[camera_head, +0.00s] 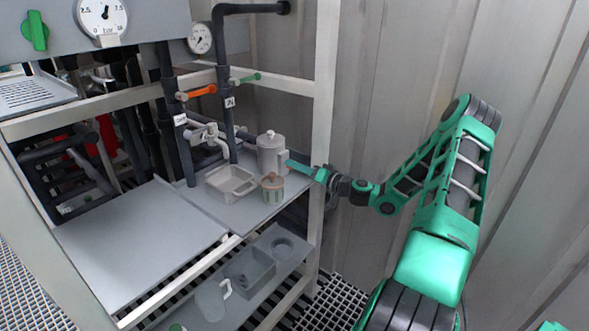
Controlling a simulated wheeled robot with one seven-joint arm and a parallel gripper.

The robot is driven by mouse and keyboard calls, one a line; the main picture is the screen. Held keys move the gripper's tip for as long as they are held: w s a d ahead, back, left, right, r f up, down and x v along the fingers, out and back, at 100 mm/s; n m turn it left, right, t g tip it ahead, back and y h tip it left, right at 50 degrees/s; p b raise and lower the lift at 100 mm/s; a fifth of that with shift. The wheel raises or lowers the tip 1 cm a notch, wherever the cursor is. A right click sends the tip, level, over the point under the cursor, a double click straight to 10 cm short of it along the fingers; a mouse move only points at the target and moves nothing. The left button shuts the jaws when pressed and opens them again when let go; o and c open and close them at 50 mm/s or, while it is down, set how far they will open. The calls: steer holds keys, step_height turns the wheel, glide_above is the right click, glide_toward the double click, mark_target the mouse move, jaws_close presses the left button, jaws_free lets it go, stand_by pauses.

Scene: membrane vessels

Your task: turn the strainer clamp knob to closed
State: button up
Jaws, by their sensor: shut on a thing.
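My gripper (290,164) reaches in from the right, roughly level, over the shelf. Its green fingers are shut at the right side of a grey lidded canister (268,150), where a pale handle-like part (282,161) stands out. The strainer clamp knob appears to be between the fingertips, but they cover it, so its turned position cannot be told. A small pot with a brown lid (272,188) stands just in front of the canister, below my gripper and apart from it.
A grey open basin (231,184) stands left of the canister, under a tap (209,136). Orange (199,91) and green (248,78) valve handles sit on dark pipes above. A white frame post (324,110) rises close beside my gripper. The left tray (139,246) is clear.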

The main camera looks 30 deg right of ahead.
steer(key=m, duration=0.4)
steer(key=shift+d+m, duration=0.2)
steer(key=shift+m, duration=0.1)
steer(key=m, duration=0.3)
steer(key=shift+f+m, duration=0.1)
steer(key=shift+m, duration=0.3)
steer(key=m, duration=0.4)
steer(key=shift+f, duration=0.1)
steer(key=shift+f+m, duration=0.1)
steer(key=shift+m, duration=1.9)
steer(key=o, duration=1.1)
steer(key=shift+c, duration=0.2)
steer(key=shift+a, duration=0.1)
steer(key=v, duration=1)
steer(key=shift+s, duration=0.3)
